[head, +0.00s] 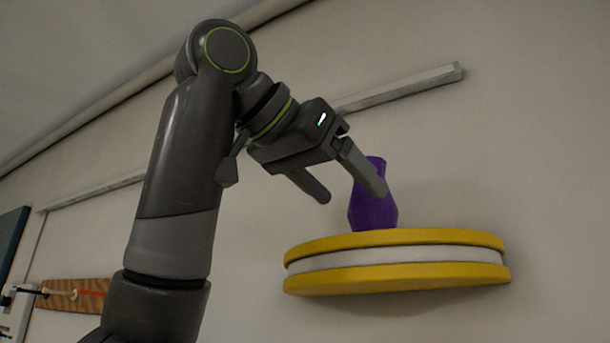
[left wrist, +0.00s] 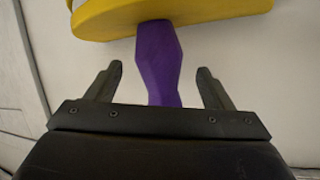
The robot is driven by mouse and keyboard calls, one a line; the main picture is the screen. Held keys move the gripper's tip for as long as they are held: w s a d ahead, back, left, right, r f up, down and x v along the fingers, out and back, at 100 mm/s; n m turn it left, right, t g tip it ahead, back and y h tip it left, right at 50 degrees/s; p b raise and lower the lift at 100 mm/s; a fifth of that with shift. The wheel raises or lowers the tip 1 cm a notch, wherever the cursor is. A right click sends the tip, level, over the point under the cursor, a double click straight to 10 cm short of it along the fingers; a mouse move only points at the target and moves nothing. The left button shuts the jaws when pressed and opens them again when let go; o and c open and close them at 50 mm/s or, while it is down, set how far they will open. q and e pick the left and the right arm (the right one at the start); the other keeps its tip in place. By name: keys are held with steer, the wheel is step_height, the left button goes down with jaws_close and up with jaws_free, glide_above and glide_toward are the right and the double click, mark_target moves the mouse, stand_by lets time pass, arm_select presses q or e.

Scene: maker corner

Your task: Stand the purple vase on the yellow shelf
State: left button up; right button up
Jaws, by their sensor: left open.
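The purple vase (head: 370,211) stands upright on the top of the yellow shelf (head: 400,237) in the head view. The shelf is round-fronted, with a white band between two yellow layers, and is fixed to the wall. My left gripper (head: 352,192) is open beside the upper part of the vase, with one finger in front of it. In the left wrist view the vase (left wrist: 157,62) shows between the two spread fingers (left wrist: 160,85), with a gap on each side. The shelf (left wrist: 190,8) is at the top of that view. My right gripper is not in view.
A grey rail (head: 400,88) runs along the wall behind my left arm. A wooden board (head: 75,294) with tools hangs at the lower left. The shelf top has bare room to the right of the vase.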

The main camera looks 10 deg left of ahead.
arm_select(q)
steer(key=b+v, duration=0.3)
steer(key=v, duration=0.3)
stand_by(0.7)
